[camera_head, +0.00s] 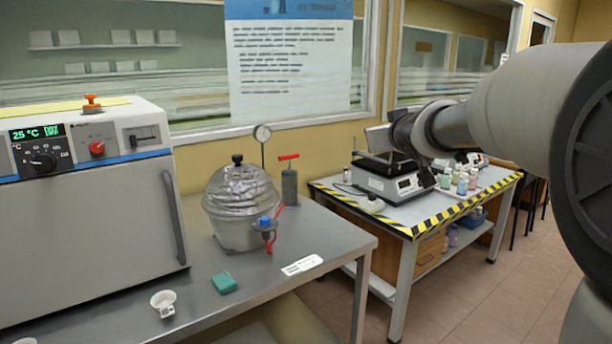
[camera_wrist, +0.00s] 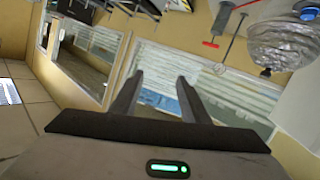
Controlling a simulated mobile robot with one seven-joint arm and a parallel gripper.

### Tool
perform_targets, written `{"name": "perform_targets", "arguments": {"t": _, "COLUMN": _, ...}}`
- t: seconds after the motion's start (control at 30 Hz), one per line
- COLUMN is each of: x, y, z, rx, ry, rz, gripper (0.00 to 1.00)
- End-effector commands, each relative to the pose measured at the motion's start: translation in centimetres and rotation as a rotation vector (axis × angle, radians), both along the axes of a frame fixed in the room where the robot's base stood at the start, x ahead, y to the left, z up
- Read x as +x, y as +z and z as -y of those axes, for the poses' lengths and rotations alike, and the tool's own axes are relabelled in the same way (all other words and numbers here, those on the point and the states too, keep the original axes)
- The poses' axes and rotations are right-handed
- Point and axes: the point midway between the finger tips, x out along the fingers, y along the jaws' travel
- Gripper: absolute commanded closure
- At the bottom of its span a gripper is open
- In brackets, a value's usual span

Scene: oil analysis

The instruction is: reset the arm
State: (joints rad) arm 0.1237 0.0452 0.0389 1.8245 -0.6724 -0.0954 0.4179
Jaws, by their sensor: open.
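My arm enters the head view from the right, and its far end hangs in the air in front of the back wall, over the far table. My gripper (camera_wrist: 156,84) shows in the wrist view with its two fingers apart and nothing between them. The wrist view is strongly tilted; past the fingers are the window and the poster on the wall. In the head view the fingers cannot be made out clearly.
A grey oven (camera_head: 80,235) and a foil-covered vessel (camera_head: 240,205) stand on the near metal bench (camera_head: 330,245). A small white cup (camera_head: 163,302) and a green block (camera_head: 223,283) lie there.

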Motion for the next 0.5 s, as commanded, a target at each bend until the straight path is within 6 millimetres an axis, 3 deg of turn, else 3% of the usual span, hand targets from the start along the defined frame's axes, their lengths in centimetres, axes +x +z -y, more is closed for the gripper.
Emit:
{"name": "perform_targets", "arguments": {"t": 0.03, "x": -4.0, "y": -0.5, "z": 0.5, "rx": 0.01, "ry": -0.056, "rz": -0.062, "gripper": 0.58}}
{"name": "perform_targets", "arguments": {"t": 0.2, "x": -15.9, "y": -6.0, "z": 1.2, "rx": 0.062, "ry": -0.18, "rz": -0.319, "gripper": 0.58}}
{"name": "perform_targets", "arguments": {"t": 0.3, "x": -22.2, "y": -9.5, "z": 0.5, "rx": 0.097, "ry": -0.201, "rz": -0.46, "gripper": 0.58}}
{"name": "perform_targets", "arguments": {"t": 0.5, "x": -32.2, "y": -15.4, "z": -1.7, "rx": 0.159, "ry": -0.178, "rz": -0.687, "gripper": 0.58}}
